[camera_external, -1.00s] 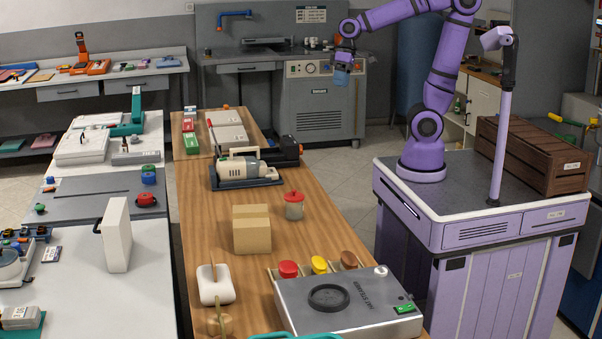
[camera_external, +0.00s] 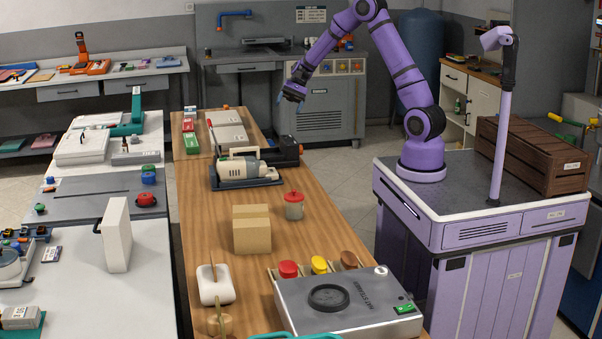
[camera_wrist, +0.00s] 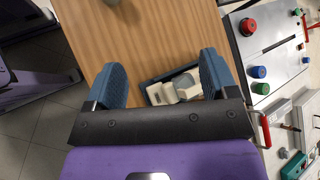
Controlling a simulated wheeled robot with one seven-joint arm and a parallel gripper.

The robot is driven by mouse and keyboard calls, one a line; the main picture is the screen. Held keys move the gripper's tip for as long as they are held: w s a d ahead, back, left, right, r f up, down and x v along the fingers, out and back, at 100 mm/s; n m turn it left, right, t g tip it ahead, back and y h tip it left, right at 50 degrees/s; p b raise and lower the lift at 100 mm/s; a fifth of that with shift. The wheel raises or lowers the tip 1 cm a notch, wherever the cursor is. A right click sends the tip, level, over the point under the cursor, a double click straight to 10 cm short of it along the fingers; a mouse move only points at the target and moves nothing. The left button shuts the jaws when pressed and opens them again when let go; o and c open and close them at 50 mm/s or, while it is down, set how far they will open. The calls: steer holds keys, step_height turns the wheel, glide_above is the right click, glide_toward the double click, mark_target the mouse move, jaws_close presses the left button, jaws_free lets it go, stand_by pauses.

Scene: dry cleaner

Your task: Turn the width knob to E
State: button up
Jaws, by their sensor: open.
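No knob can be made out as the width knob, and no letter E is readable. A cream machine (camera_external: 243,168) lies in a dark blue tray on the wooden table. It also shows in the wrist view (camera_wrist: 160,94), partly cut off by my gripper's body and right finger. My gripper (camera_external: 287,97) is up in the air beyond the table's right edge, clear of everything. In the wrist view its two blue fingers (camera_wrist: 162,70) are wide apart with nothing held. The cream machine appears below, between them.
The wooden table (camera_external: 190,235) also carries tan blocks (camera_external: 252,236), a red-lidded jar (camera_external: 294,206) and a grey box (camera_external: 350,303) with a black dial. A grey cabinet (camera_external: 322,105) is behind.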

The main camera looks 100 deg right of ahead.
steer(key=s+d+f+m+t, duration=0.3)
steer(key=d+f+m, duration=0.1)
steer(key=d+f, duration=0.5)
steer(key=m+t+h, duration=0.8)
steer(key=m+t, duration=0.1)
steer(key=m, duration=0.4)
glide_toward(301, 149)
steer(key=w, duration=0.3)
steer(key=w+d, duration=0.1)
steer(key=w, duration=0.2)
steer(key=w+d+f, duration=0.1)
steer(key=w, duration=0.2)
steer(key=shift+w, duration=0.1)
steer(key=shift+c, duration=0.4)
steer(key=c, duration=0.8)
